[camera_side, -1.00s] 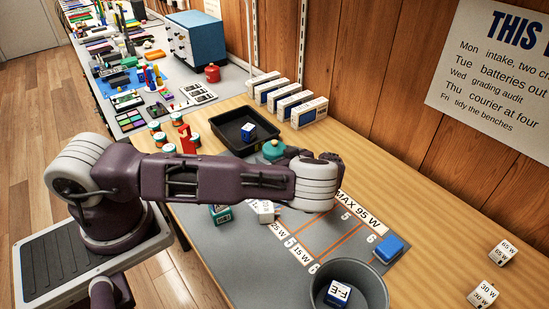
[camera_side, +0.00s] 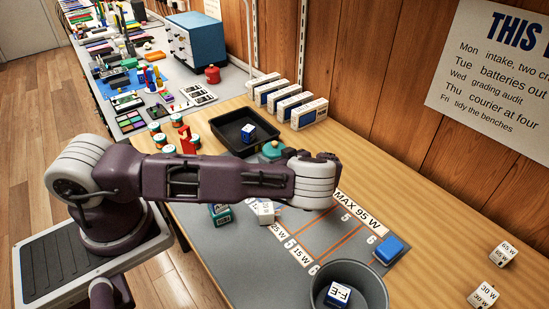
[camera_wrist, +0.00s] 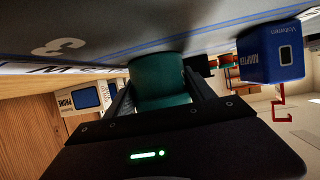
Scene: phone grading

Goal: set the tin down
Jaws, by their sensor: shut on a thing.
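A teal tin (camera_wrist: 160,80) sits between the two fingers of my gripper (camera_wrist: 160,100) in the wrist view, where the picture is upside down. My gripper is shut on it. The tin's far end is close to the grey mat (camera_wrist: 150,30); I cannot tell whether it touches. In the side view a teal round top (camera_side: 272,149) shows just left of my wrist, near the front right of the black tray. My arm hides the fingers there.
The black tray (camera_side: 218,128) holds a blue-and-white cube. White boxes (camera_side: 290,103) stand along the wall. A blue block (camera_side: 389,248) and a grey bin (camera_side: 375,290) with a cube are at the front right. In the wrist view a blue adapter box (camera_wrist: 262,55) is nearby.

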